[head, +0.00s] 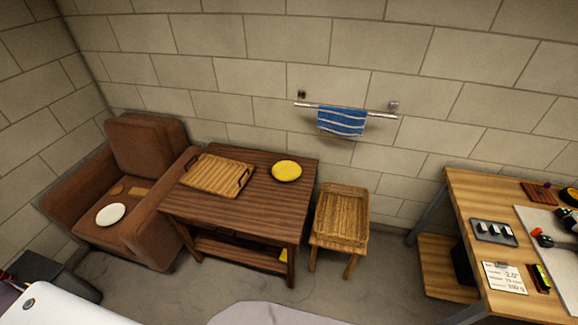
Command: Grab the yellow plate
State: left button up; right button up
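The yellow plate (287,171) lies flat on the right part of the dark wooden table (225,212), near its back edge. Nothing covers it in the head view. A wooden tray (217,174) with dark handles lies on the same table, to the left of the plate and apart from it. Neither of my grippers shows in this view.
A brown armchair (150,143) with a white plate (110,214) on its seat stands left of the table. A wooden stool (343,208) stands to the right. A cluttered workbench (462,205) is at far right. Open floor (370,285) lies in front.

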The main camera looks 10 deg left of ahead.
aim_at(287, 171)
jog(key=i+l+u, duration=0.25)
jog(key=i+l, duration=0.45)
jog(key=i, duration=0.1)
